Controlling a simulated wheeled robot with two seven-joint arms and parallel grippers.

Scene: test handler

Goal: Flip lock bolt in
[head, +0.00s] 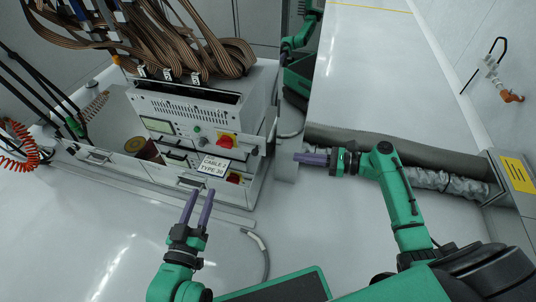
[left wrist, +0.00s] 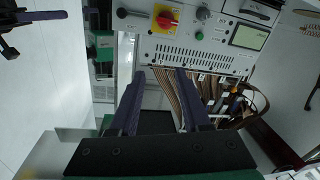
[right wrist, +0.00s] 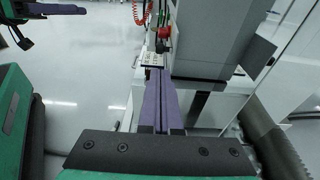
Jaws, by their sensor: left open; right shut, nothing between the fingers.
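The test handler (head: 180,105) is a pale cabinet with stacked front panels. I cannot make out the lock bolt with certainty in any view. My left gripper (head: 199,207) is open and empty in front of the lower panels. In the left wrist view, its spread fingers (left wrist: 160,82) point towards the panel with a red rotary switch (left wrist: 166,19) and a black handle (left wrist: 133,13). My right gripper (head: 312,158) is shut and empty, pointing left at the cabinet's right side. In the right wrist view, its closed fingers (right wrist: 160,95) point towards a pale vertical side part (right wrist: 205,40).
A printed label card (head: 213,165) is at the cabinet front near the red switch (head: 227,141). Brown ribbon cables (head: 170,40) hang over the top. A grey hose (head: 425,150) lies behind my right arm. Open floor (head: 90,235) lies at the front left.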

